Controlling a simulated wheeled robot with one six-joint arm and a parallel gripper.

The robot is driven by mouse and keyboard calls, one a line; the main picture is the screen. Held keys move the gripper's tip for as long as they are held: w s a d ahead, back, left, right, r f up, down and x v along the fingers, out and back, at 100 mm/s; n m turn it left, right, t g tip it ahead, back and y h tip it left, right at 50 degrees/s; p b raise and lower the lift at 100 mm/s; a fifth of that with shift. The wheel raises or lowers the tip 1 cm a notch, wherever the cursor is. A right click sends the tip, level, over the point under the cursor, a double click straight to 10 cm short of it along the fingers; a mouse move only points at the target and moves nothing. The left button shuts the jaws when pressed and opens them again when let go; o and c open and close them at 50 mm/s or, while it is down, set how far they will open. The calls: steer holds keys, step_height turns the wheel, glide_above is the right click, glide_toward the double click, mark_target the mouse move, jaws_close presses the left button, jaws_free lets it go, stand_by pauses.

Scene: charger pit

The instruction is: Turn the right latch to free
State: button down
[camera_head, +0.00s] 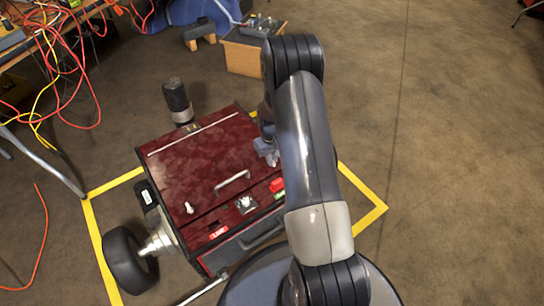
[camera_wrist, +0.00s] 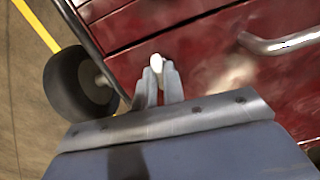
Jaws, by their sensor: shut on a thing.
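The right latch (camera_wrist: 157,62) shows in the wrist view as a small pale knob on the dark red lid, between my fingertips. My gripper (camera_wrist: 158,78) is shut on it; the fingers hide its lower part, and I cannot tell how far it is turned. In the head view my gripper (camera_head: 268,152) is at the right part of the lid (camera_head: 190,165), right of the silver handle (camera_head: 232,180), and the right latch is hidden there. The left latch (camera_head: 189,207) is a small white knob on the lid's left front.
The handle also stands close to my fingers in the wrist view (camera_wrist: 282,43). A black wheel (camera_head: 125,262) sits at the box's left. A dark cylinder (camera_head: 178,100) stands behind. A red switch (camera_head: 277,184) and a LIVE label (camera_head: 218,232) are on the front. Yellow tape (camera_head: 360,225) surrounds the box.

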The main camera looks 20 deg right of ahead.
steer(key=shift+n, duration=0.6)
steer(key=c, duration=1.5)
jaws_free()
step_height(320, 180, up, 11)
steer(key=p, duration=0.3)
steer(key=shift+w+p, duration=0.2)
steer(key=shift+p, duration=0.2)
steer(key=shift+f, duration=0.15)
steer(key=f+b, duration=0.2)
steer(key=f, duration=0.3)
steer(key=f+b, duration=0.2)
steer(key=f, duration=0.4)
steer(key=shift+s, duration=0.2)
steer(key=shift+r, duration=0.15)
